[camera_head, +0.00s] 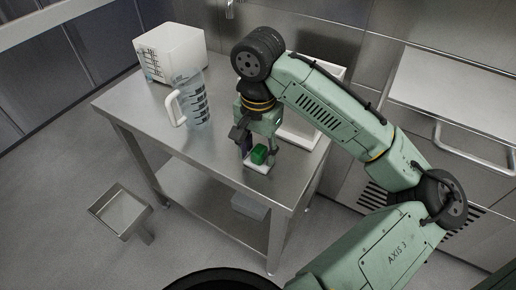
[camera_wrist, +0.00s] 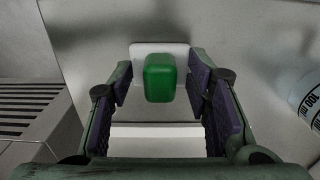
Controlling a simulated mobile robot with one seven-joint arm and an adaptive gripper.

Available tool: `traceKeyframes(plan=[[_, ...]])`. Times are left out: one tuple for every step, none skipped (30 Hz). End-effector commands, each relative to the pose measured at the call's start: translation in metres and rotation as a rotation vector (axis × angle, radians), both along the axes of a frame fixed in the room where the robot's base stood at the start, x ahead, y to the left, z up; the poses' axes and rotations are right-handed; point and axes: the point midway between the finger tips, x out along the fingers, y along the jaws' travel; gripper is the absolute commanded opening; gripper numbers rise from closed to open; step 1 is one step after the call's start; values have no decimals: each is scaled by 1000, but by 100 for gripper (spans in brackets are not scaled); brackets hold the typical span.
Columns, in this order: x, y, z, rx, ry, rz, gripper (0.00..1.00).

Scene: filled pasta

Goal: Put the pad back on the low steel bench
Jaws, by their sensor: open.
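A small green block (camera_wrist: 160,78), which I take to be the pad, sits on or against a small white plate (camera_wrist: 143,50). In the head view the green block (camera_head: 259,155) is near the front right corner of a steel table (camera_head: 205,160). My gripper (camera_head: 258,149) is over that corner, pointing down. In the wrist view its fingers (camera_wrist: 160,84) are open, one on each side of the block, with gaps visible. I cannot tell whether this table is the low steel bench; a small square steel piece (camera_head: 120,210) also stands low on the floor at left.
A clear measuring jug (camera_head: 194,102) and a white box (camera_head: 172,52) stand on the table to the left of my gripper. A white tray (camera_head: 300,128) lies just behind it, partly hidden by my arm. The table's front left is bare. A lower shelf (camera_head: 215,200) runs underneath.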

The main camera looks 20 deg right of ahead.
Motion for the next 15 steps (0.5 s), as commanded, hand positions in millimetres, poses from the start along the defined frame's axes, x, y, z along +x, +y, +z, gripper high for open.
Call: traceKeyframes(plan=[[0,0,0,0,0,0,44],[0,0,0,0,0,0,44],[0,0,1,-1,-1,0,44],[0,0,2,-1,-1,0,44],[0,0,4,-1,-1,0,44],[0,0,7,-1,0,0,44],[0,-1,11,-2,0,-1,44],[1,-1,15,-3,-1,-1,44],[1,-1,22,-2,-2,-1,44],[0,0,28,-4,-2,0,44],[0,-1,35,-5,-1,-1,44],[1,-1,44,-6,-2,-1,44],[1,-1,50,-5,-1,-1,44],[0,-1,57,-6,-2,-1,44],[0,-1,66,-5,-1,-1,44]])
